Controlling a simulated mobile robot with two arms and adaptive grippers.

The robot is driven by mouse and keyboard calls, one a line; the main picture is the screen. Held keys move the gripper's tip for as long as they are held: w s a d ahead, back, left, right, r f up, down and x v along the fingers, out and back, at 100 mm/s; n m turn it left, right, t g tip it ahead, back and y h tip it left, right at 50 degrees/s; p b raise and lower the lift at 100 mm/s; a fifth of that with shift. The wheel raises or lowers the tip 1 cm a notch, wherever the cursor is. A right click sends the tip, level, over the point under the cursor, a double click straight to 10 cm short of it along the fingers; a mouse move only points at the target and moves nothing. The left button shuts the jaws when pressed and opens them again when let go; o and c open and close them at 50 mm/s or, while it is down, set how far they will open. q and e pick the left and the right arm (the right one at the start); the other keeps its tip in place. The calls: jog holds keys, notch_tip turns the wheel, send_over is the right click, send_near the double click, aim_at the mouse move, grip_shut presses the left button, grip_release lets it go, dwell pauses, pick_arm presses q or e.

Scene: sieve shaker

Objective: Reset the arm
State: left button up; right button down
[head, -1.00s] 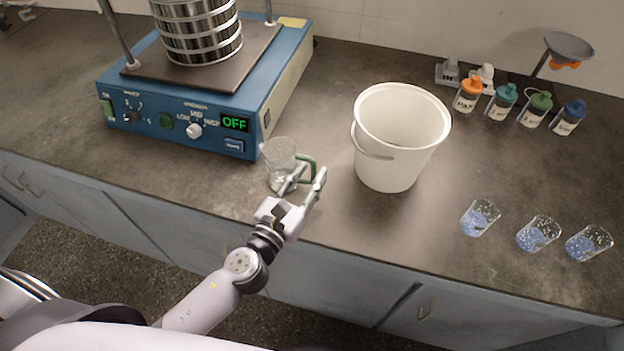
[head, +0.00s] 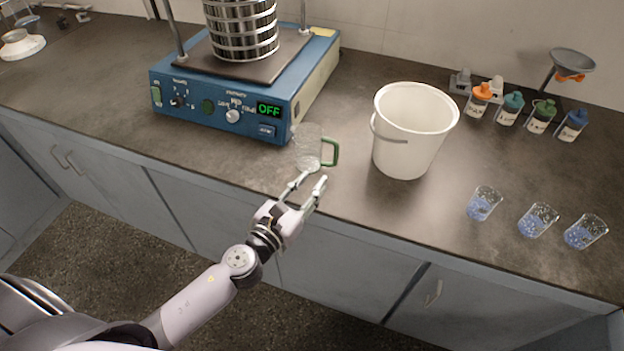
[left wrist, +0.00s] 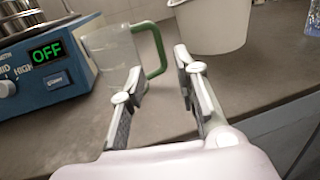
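My left gripper (head: 308,183) is open and empty at the counter's front edge, just in front of a clear beaker (head: 308,148) with a green handle. In the left wrist view the two fingers (left wrist: 155,85) stand apart. The beaker (left wrist: 112,55) is beyond the left finger, with its handle ahead of the gap, and nothing is held. The beaker stands upright on the counter. My right gripper is in neither view.
A blue sieve shaker (head: 220,108) reading OFF stands left of the beaker. A white bucket (head: 412,130) stands to its right. Several bottles (head: 507,107) and three cups with blue contents (head: 537,220) are further right. The counter's front left (head: 90,110) is clear.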

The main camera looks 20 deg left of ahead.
pick_arm(q)
jog(key=shift+s+a+r+n, duration=0.1)
jog(key=shift+n, duration=0.2)
jog(key=s+a+f+n+g+y, duration=0.25)
jog(key=s+a+n+y, duration=0.2)
jog(key=n, duration=0.65)
jog(key=s+a+f+n+g+y, duration=0.25)
jog(key=a+n+y, duration=0.2)
jog(key=n, duration=0.75)
jog(key=s+d+f+n+g+h, duration=0.25)
jog(key=s+n+g, duration=0.25)
jog(key=s+n, duration=0.3)
jog(key=s+d+f+n+g+h, duration=0.2)
jog(key=s+f+n+g, duration=0.15)
jog(key=s+n, duration=0.45)
jog(key=s+f+m+g, duration=0.2)
jog(key=s+f+m, duration=0.1)
jog(key=f, duration=2.3)
jog(key=s+a+f, duration=0.3)
jog(key=s+f, duration=1.2)
jog(key=s, duration=0.1)
jog(key=shift+s+f+g, duration=0.35)
jog(key=shift+g, duration=0.1)
